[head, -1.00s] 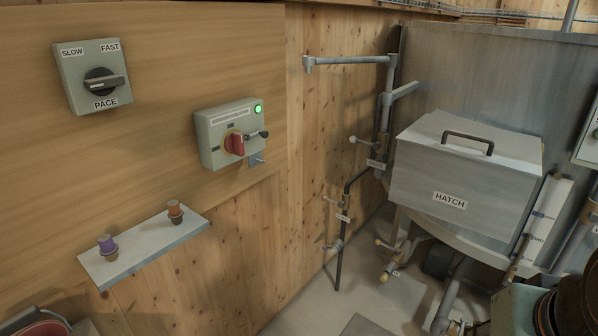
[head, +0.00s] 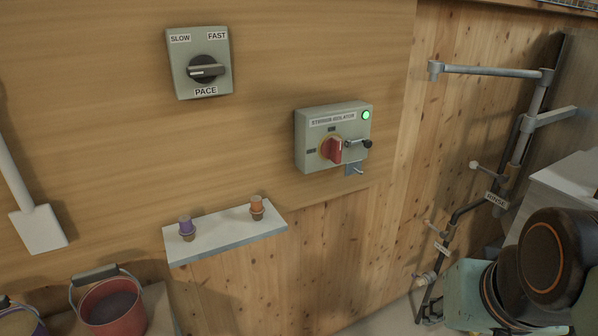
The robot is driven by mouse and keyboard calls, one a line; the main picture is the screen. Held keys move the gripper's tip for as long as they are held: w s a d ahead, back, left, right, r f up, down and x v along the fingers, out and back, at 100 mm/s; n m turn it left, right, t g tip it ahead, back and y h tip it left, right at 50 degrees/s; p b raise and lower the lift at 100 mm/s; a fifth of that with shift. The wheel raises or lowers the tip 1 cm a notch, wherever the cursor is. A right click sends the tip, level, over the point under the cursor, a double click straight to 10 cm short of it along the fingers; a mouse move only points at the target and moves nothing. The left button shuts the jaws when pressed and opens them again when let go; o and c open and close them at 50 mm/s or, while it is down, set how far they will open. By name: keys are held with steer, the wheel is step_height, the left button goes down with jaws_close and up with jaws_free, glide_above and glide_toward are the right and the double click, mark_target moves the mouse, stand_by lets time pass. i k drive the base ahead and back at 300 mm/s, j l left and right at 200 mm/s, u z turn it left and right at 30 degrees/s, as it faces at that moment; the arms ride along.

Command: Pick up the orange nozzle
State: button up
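The orange nozzle (head: 256,204) stands upright on the right part of a small grey wall shelf (head: 228,231). Its top is orange and its lower part is brown. A purple nozzle (head: 186,226) stands to its left on the same shelf. Parts of my arm, dark and pale green, show at the lower right, well apart from the shelf. I cannot make out my gripper's fingers in the head view.
Above the shelf are a pace switch (head: 206,68) and a stirrer isolator box (head: 332,137) with a red knob and a green light. A red bucket (head: 112,306) stands below left. Pipes (head: 484,205) line the right wall. The space before the shelf looks clear.

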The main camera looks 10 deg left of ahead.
mark_target(257, 208)
steer(key=i+j+u, duration=0.1)
steer(key=u, duration=0.25)
steer(key=i+u, duration=0.55)
steer(key=u, duration=0.15)
